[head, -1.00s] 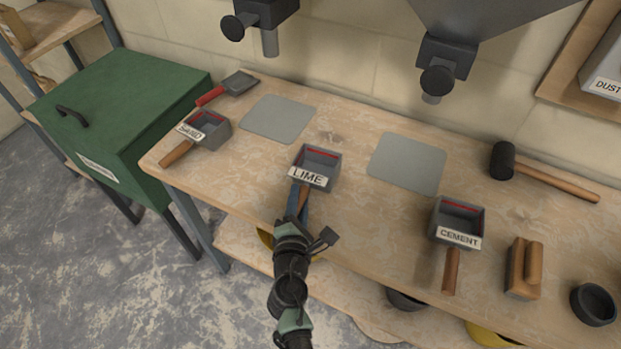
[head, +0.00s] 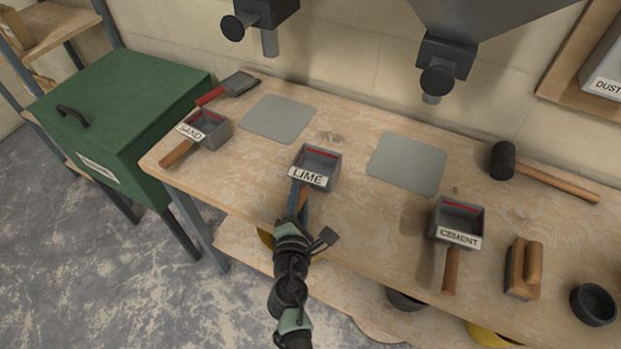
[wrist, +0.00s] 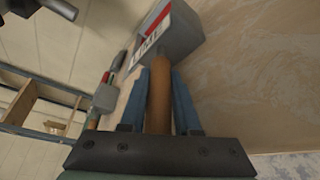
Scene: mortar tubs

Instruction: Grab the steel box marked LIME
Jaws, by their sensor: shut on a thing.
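The steel box marked LIME (head: 318,163) stands on the bench, open at the top with a red line inside. Its label faces the bench's front edge. Its wooden handle points toward that edge. My gripper (head: 299,200) is shut on this handle, with its blue fingers on either side. In the wrist view the handle (wrist: 159,88) runs between the two fingers (wrist: 160,100) up to the LIME box (wrist: 178,35). The box appears to rest on the bench; a small gap beneath cannot be told.
The SAND box (head: 212,130) stands left and the CEMENT box (head: 458,220) right, each with a wooden handle. Two grey plates (head: 278,119) (head: 407,164) lie behind. Dark spouts (head: 268,40) (head: 434,82) hang above. A mallet (head: 503,160) and wooden float (head: 523,268) lie right.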

